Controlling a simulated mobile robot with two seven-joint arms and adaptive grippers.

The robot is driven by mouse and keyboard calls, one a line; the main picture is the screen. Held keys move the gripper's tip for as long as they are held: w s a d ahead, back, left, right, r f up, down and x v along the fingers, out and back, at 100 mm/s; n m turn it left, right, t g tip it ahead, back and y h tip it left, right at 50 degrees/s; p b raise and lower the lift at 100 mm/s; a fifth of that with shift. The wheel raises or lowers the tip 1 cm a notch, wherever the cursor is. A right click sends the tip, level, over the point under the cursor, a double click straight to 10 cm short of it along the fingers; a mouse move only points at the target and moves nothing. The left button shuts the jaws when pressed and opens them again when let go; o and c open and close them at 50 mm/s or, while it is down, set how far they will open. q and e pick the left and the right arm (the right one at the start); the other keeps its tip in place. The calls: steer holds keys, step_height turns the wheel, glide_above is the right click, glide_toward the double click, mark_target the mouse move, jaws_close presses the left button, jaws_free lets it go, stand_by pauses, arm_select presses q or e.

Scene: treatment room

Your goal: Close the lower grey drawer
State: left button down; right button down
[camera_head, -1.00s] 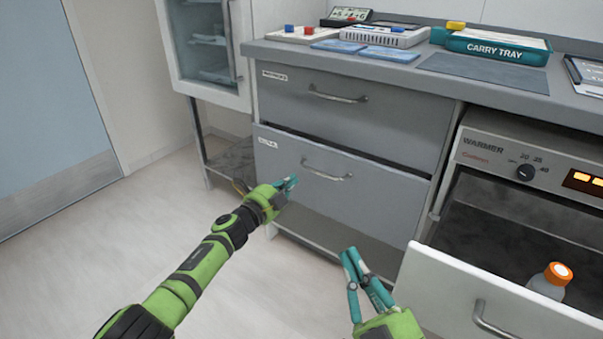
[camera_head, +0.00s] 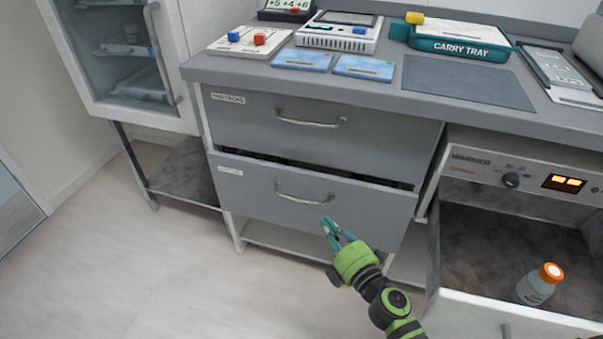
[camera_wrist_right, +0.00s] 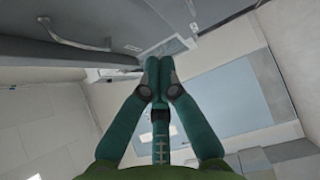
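The lower grey drawer (camera_head: 245,195) has a bar handle (camera_head: 305,199) and a small white label. It stands pulled out a little, with a dark gap along its top edge. My right gripper (camera_head: 331,226) is in front of the drawer's lower part, below and right of the handle. Whether it touches the front I cannot tell. Its teal fingers meet at the tips in the right wrist view (camera_wrist_right: 158,64), with nothing seen between them. The handle is free. My left gripper is out of view.
The upper grey drawer (camera_head: 250,121) is shut. At the right, the warmer's open drawer (camera_head: 470,304) holds an orange-capped bottle (camera_head: 538,285). A glass-door cabinet (camera_head: 165,118) stands at the left. The counter (camera_head: 390,98) bears a carry tray (camera_head: 460,41). The floor at left is clear.

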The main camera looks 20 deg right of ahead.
glide_toward(306, 177)
steer(key=w+a, duration=0.2)
steer(key=a, duration=0.1)
steer(key=w, duration=0.1)
steer(key=w+d, duration=0.1)
steer(key=w+b, duration=0.1)
steer(key=shift+w+d, duration=0.15)
steer(key=shift+d, duration=0.25)
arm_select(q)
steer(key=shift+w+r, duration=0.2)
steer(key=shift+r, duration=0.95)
arm_select(e)
steer(key=shift+d, duration=0.1)
